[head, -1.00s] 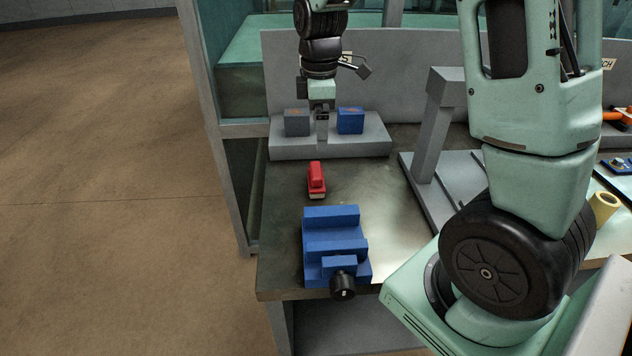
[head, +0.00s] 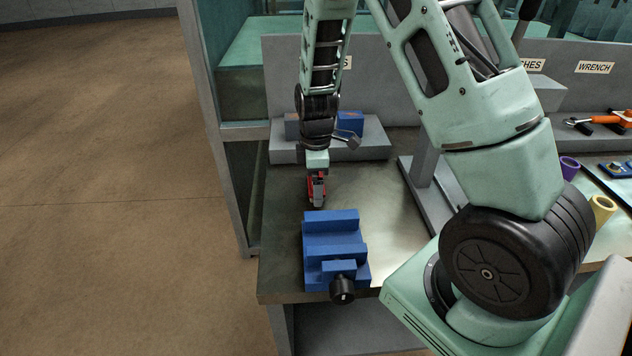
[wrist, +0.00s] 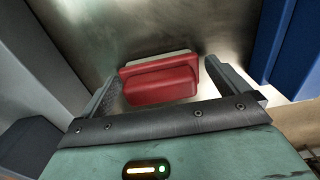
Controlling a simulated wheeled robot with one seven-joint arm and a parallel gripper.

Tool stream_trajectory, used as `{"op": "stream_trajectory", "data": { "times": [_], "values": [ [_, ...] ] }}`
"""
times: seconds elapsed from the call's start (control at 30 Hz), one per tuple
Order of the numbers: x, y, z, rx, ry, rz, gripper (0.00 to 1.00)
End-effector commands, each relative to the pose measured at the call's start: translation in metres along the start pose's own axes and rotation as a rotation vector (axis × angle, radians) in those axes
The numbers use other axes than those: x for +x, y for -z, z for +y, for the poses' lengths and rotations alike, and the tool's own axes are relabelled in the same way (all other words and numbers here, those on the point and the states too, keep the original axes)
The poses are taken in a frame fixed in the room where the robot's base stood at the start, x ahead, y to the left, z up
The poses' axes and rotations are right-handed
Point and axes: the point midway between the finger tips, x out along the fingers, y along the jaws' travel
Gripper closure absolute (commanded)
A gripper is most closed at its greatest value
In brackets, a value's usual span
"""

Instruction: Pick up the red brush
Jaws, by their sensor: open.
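The red brush (wrist: 160,82) lies on the metal bench top, its pale bristle edge showing along the far side in the wrist view. In the head view the brush (head: 311,187) is mostly hidden by my gripper (head: 316,197), which is over it, just behind the blue vise. In the wrist view my gripper (wrist: 164,95) is open, with one finger to the left of the brush and one to the right. I cannot tell whether either finger touches it.
The blue vise (head: 333,240) stands close in front of the brush. A grey ledge (head: 372,140) with a blue block (head: 350,122) is behind. A grey stand (head: 424,165) is to the right. The bench's left edge is near.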

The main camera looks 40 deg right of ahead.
Motion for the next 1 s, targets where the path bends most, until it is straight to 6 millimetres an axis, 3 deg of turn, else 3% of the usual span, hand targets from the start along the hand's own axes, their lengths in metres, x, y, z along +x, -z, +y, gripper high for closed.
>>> {"op": "stream_trajectory", "data": {
  "times": [0.3, 0.33, 0.47, 0.57, 0.83, 1.0],
  "values": [
    [0.008, 0.000, 0.000, -0.001, -0.001, 0.001, 0.00],
    [0.008, 0.000, 0.000, -0.001, -0.001, 0.001, 0.03],
    [0.008, 0.000, 0.000, -0.001, -0.001, 0.000, 0.39],
    [0.007, 0.000, 0.000, -0.001, -0.001, 0.000, 0.45],
    [0.002, 0.000, 0.001, -0.001, -0.003, 0.002, 0.45],
    [-0.024, 0.001, 0.001, -0.001, -0.007, 0.004, 0.45]
  ]
}}
